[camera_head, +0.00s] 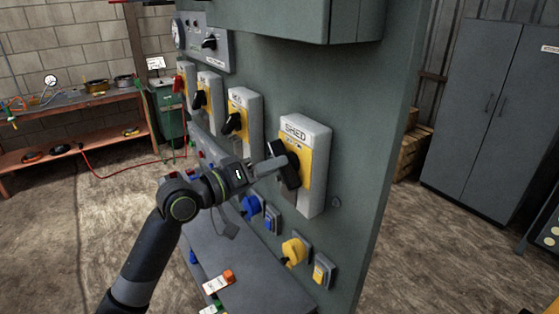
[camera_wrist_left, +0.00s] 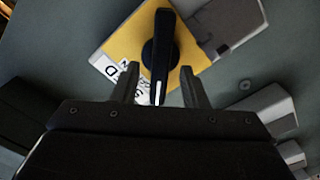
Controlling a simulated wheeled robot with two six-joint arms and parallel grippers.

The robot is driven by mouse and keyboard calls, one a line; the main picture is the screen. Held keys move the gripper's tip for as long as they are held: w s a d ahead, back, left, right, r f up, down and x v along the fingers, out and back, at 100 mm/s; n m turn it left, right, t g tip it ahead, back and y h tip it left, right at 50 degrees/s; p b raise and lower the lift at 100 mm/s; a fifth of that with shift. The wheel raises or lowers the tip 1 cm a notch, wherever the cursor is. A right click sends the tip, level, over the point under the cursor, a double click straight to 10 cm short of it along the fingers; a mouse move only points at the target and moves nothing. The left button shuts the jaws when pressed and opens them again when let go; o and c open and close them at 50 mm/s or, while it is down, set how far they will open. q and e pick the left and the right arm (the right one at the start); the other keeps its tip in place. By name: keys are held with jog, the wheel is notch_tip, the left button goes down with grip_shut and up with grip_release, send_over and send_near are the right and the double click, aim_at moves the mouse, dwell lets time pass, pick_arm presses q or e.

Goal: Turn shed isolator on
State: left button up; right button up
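The shed isolator (camera_head: 318,160) is a grey box with a yellow plate, labelled SHED, on the green panel. Its black rotary handle (camera_head: 290,172) is partly covered by my left gripper (camera_head: 280,162), which reaches it from the left. In the left wrist view the handle (camera_wrist_left: 161,55) lies over the yellow plate (camera_wrist_left: 125,47). The handle's near end is between the two fingers of my left gripper (camera_wrist_left: 159,82), with a gap showing on each side. The gripper is open around the handle. My right gripper is not in view.
More isolators with dark handles (camera_head: 242,115) stand in a row to the left. Blue (camera_head: 251,208) and yellow (camera_head: 293,250) sockets sit below. A grey ledge (camera_head: 265,285) juts out under the panel. A grey cabinet (camera_head: 490,110) stands at right; open floor lies at left.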

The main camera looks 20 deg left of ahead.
pick_arm(q)
jog(key=shift+x, duration=1.35)
grip_shut()
